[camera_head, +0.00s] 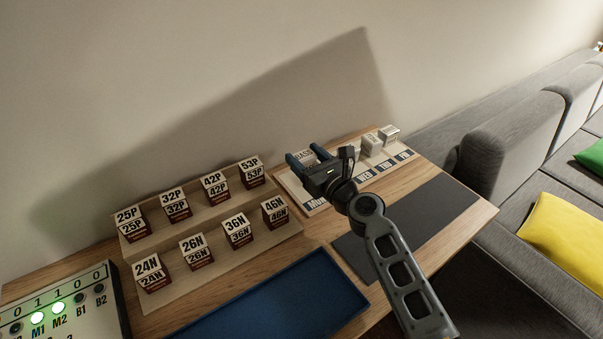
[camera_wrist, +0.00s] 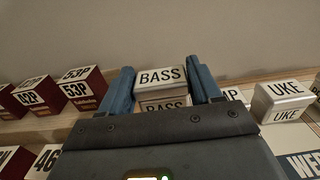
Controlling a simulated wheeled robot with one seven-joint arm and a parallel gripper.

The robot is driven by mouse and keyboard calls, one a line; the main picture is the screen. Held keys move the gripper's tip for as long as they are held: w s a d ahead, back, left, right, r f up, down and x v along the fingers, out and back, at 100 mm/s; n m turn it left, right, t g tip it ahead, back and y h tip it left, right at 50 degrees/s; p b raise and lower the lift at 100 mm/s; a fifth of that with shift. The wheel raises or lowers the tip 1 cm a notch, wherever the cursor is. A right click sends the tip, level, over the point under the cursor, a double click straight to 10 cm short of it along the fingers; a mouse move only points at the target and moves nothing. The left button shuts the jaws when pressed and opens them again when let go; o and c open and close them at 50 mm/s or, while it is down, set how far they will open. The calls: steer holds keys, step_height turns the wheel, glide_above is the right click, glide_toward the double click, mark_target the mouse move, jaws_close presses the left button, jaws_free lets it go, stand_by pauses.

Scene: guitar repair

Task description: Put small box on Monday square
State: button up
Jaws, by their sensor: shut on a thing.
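The small white BASS box (camera_wrist: 160,78) is between the two blue fingers of my gripper (camera_wrist: 161,88) in the wrist view, which are shut on it. In the head view the BASS box (camera_head: 305,157) is partly hidden by my gripper (camera_head: 309,159). It is at the left end of the weekday board (camera_head: 284,178), behind the Monday label (camera_head: 316,204). The Monday square is mostly hidden by my gripper. I cannot tell whether the box touches the board or is held just above it.
White boxes, including a UKE box (camera_wrist: 283,97), stand on the board to the right. A stepped rack (camera_head: 160,240) of labelled dark red boxes stands to the left.

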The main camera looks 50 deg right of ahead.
steer(key=shift+w+a+f, duration=0.3)
steer(key=shift+w+f, duration=0.1)
steer(key=shift+f, duration=0.05)
steer(key=shift+f+b, duration=1.45)
steer(key=shift+f, duration=0.4)
steer(key=shift+f, duration=0.2)
steer(key=o, duration=0.8)
steer(key=shift+r, duration=0.1)
